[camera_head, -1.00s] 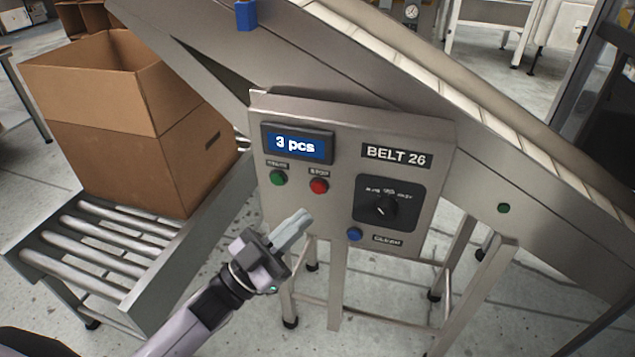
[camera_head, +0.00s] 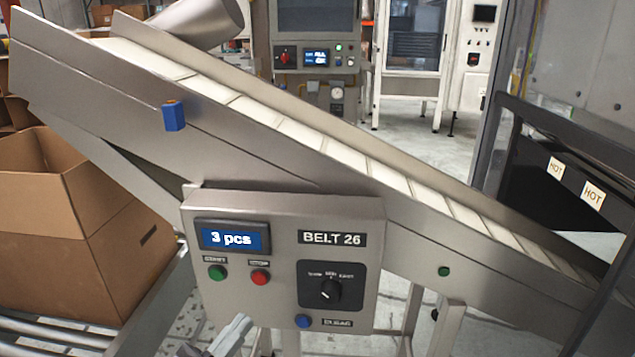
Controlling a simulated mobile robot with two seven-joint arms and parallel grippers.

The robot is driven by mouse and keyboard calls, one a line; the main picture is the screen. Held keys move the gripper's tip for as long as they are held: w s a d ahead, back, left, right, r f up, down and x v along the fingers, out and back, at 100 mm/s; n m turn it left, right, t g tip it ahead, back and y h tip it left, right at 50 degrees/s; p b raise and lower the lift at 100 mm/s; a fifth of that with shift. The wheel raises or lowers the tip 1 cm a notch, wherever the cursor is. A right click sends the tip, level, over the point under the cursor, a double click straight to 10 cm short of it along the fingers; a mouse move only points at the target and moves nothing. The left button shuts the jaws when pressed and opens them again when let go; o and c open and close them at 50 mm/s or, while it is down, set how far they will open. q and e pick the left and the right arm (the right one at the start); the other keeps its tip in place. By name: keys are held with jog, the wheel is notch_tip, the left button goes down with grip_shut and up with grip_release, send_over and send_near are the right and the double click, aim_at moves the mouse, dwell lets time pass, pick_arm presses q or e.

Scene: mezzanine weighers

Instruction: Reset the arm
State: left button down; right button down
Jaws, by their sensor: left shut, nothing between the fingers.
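My left gripper (camera_head: 231,335) shows at the bottom edge of the head view, just below the control panel (camera_head: 375,289). Its fingers are shut with nothing between them, and most of its arm is cut off by the frame. The panel is marked BELT 26 and its display (camera_head: 232,238) reads 3 pcs. Under the display are a green button (camera_head: 217,272) and a red button (camera_head: 260,277). A black rotary knob (camera_head: 328,291) and a blue button (camera_head: 303,321) are to the right. My right gripper is not in view.
The inclined conveyor (camera_head: 250,106) runs down to the right behind the panel. An open cardboard box (camera_head: 70,255) stands on rollers (camera_head: 50,338) at left. A dark frame with HOT labels (camera_head: 592,195) stands at right. Machines stand behind, with open floor (camera_head: 400,130) before them.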

pick_arm(q)
jog(key=s+a+f+n+g+y, duration=0.25)
jog(key=s+f+g+y, duration=0.2)
jog(key=s+f, duration=0.4)
jog(key=s+a+f+n+g+y, duration=0.1)
jog(key=s+f+n+g+y, duration=0.4)
jog(key=f, duration=0.6)
notch_tip(320, 180, up, 10)
jog(key=s+a+m+y+p, duration=0.1)
jog(key=s+p, duration=0.1)
jog(key=p, duration=1.1)
jog(key=shift+a+r+t, duration=0.25)
jog(key=shift+a+t, duration=0.05)
jog(key=shift+t, duration=0.15)
